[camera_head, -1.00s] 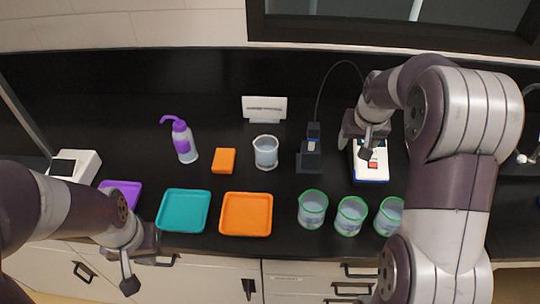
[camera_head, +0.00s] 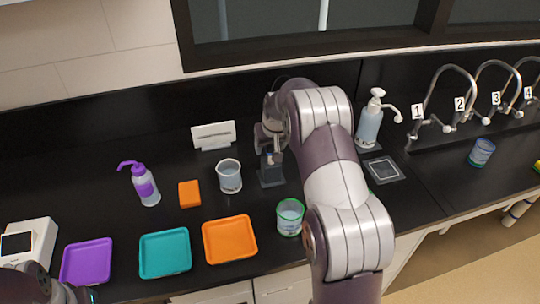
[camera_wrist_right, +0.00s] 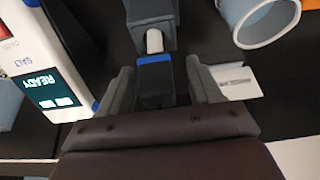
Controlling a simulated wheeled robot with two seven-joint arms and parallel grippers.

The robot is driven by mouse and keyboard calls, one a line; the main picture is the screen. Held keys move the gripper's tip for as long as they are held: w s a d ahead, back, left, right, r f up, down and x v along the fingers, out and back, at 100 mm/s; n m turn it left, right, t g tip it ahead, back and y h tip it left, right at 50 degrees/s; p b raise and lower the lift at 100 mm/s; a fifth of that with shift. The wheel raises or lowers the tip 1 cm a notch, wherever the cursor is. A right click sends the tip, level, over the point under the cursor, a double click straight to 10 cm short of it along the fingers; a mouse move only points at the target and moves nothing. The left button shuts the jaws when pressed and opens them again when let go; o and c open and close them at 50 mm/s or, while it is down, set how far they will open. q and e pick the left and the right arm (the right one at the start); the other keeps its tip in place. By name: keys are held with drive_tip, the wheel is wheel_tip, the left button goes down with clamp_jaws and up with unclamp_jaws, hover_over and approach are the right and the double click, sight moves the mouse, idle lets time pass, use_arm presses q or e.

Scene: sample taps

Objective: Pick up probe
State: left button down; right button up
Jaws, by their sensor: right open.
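The probe (camera_wrist_right: 156,84) shows in the right wrist view as a dark block with a blue band, next to a white tip part and the dark holder (camera_wrist_right: 150,12). My right gripper (camera_wrist_right: 160,86) is open, with one finger on each side of the probe. A gap shows at the right finger; contact at the left is unclear. In the head view, my right gripper (camera_head: 268,142) is over the dark probe holder (camera_head: 271,178), and mostly covers the probe. The white meter (camera_wrist_right: 45,62) with a READY screen lies left in the wrist view; my arm hides it in the head view.
A clear beaker (camera_head: 229,178) and a white sign (camera_head: 213,135) stand close to the holder. A green-rimmed beaker (camera_head: 290,217) is in front. Orange (camera_head: 230,240), teal (camera_head: 165,254) and purple (camera_head: 86,262) trays line the front edge. A soap bottle (camera_head: 369,125) stands right.

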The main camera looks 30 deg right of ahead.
drive_tip(key=shift+w+d+f, duration=0.15)
drive_tip(key=shift+d+f, duration=0.05)
drive_tip(key=shift+f, duration=0.2)
drive_tip(key=shift+w+d+f, duration=0.15)
drive_tip(key=shift+f, duration=0.25)
drive_tip(key=shift+a, duration=0.15)
drive_tip(key=shift+c, duration=0.6)
drive_tip(key=shift+a+r, duration=0.1)
drive_tip(key=c, duration=0.9)
drive_tip(key=shift+o, duration=0.2)
